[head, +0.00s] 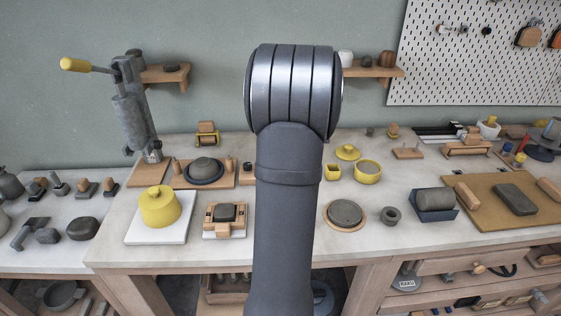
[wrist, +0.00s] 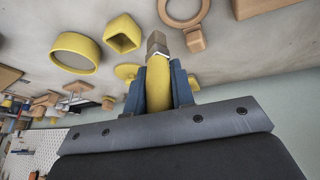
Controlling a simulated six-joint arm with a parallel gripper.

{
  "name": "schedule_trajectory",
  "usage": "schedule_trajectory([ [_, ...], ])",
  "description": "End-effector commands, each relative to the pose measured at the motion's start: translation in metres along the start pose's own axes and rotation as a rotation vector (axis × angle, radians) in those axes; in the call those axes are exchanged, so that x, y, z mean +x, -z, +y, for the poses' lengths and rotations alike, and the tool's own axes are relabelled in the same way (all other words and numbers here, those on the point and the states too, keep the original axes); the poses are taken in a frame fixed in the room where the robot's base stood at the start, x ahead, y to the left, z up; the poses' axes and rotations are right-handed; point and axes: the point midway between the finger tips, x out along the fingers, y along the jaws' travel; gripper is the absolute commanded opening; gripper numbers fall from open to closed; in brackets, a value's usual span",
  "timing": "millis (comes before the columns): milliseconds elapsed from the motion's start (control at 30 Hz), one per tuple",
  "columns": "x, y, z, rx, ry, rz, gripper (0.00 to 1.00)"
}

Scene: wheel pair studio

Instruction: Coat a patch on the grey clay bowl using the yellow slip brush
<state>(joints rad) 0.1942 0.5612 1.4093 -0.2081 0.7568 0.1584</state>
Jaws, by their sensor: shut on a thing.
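The yellow slip brush (wrist: 160,80) is held between the two blue fingers of my gripper (wrist: 160,82) in the wrist view. Its blunt grey-brown tip (wrist: 157,42) points away from the gripper, over the pale worktop. In the head view my arm hides the gripper and brush. A rounded grey clay piece (head: 204,166), which looks like the bowl, sits in a dark blue dish on a wooden board left of my arm. I cannot make out the bowl in the wrist view.
A yellow square cup (head: 332,172), a yellow round dish (head: 367,172) and a yellow lid (head: 348,153) stand right of my arm. A yellow pot (head: 159,207) stands at the front left. A tall grey lever press (head: 130,110) rises behind it.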

Motion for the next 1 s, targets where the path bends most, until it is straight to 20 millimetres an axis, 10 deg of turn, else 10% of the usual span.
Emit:
schedule_trajectory([
  [200,0.004,0.031,0.102,0.009,-0.085,0.07,0.0],
  [400,0.002,0.043,0.162,0.009,-0.135,0.11,0.0],
  [1000,0.036,0.03,0.178,0.008,-0.151,0.122,0.0],
])
